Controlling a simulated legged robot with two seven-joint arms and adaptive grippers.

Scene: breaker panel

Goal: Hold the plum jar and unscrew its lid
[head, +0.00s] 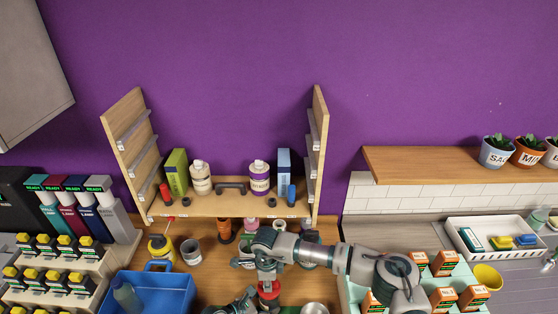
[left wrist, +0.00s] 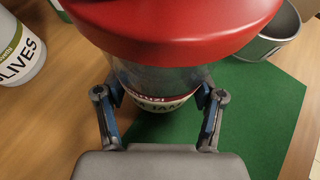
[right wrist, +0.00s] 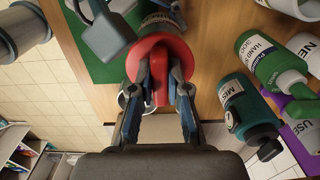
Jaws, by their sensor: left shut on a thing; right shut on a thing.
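The jar (left wrist: 150,82) has a clear body, a pale label partly reading "JAM" and a wide red lid (left wrist: 180,25). My left gripper (left wrist: 160,97) is shut around the jar's body below the lid; in the head view it shows only partly at the bottom edge. The lid (right wrist: 172,52) has a raised red bar across its top. My right gripper (right wrist: 160,82) is shut on that bar from above. In the head view the right gripper (head: 268,280) sits over the red lid (head: 268,291) and hides part of it. The jar's body is hidden there.
The jar is over a green mat (left wrist: 245,110) on the wooden counter. An olives container (left wrist: 20,52) and a grey can (left wrist: 268,38) stand near. Several bottles, one teal (right wrist: 246,105), stand close to my right gripper. A blue bin (head: 165,290) is at left.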

